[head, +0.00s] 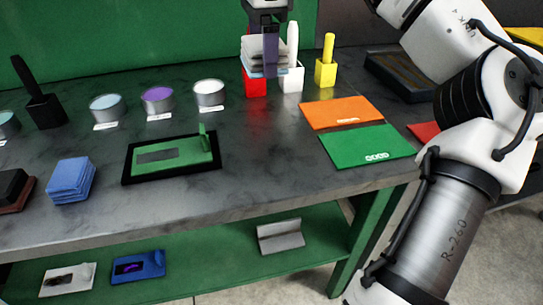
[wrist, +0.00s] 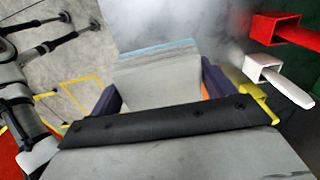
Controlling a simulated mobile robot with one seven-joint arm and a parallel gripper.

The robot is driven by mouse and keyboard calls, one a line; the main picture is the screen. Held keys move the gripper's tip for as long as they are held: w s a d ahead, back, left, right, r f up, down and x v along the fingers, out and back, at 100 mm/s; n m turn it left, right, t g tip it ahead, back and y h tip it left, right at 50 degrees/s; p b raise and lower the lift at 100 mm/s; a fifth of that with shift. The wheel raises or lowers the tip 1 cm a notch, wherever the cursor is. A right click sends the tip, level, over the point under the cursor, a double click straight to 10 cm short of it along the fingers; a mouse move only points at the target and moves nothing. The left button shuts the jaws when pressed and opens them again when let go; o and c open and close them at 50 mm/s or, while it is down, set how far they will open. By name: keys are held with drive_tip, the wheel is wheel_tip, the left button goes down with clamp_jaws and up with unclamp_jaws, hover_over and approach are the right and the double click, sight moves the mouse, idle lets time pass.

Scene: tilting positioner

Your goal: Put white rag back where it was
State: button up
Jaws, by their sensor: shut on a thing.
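The white rag (head: 262,48) is a folded, layered grey-white stack with a pale blue lower edge. My gripper (head: 270,60) is shut on it, with a dark purple finger across its front, and holds it in front of the upright brushes at the back of the bench. In the wrist view the rag (wrist: 158,78) sits between the two purple fingers of my gripper (wrist: 160,90). The rag hides part of the red holder (head: 255,84). I cannot tell exactly how high it is above the bench.
White holder (head: 291,78) and yellow holder (head: 325,74) stand close by. Orange mat (head: 341,112) and green mat (head: 367,145) lie right. Blue rags (head: 71,180) and a black-edged tray (head: 130,165) are left. Bench between tray and mats is clear.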

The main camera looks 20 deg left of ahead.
sight(265, 154)
wheel_tip(265, 154, down, 20)
drive_tip(key=shift+r+b, duration=0.1)
drive_tip(key=shift+b, duration=0.4)
drive_tip(key=shift+f, duration=0.2)
drive_tip(key=o, duration=0.9)
drive_tip(key=shift+r, duration=0.1)
wheel_tip(265, 154, up, 12)
drive_tip(key=shift+r, duration=0.1)
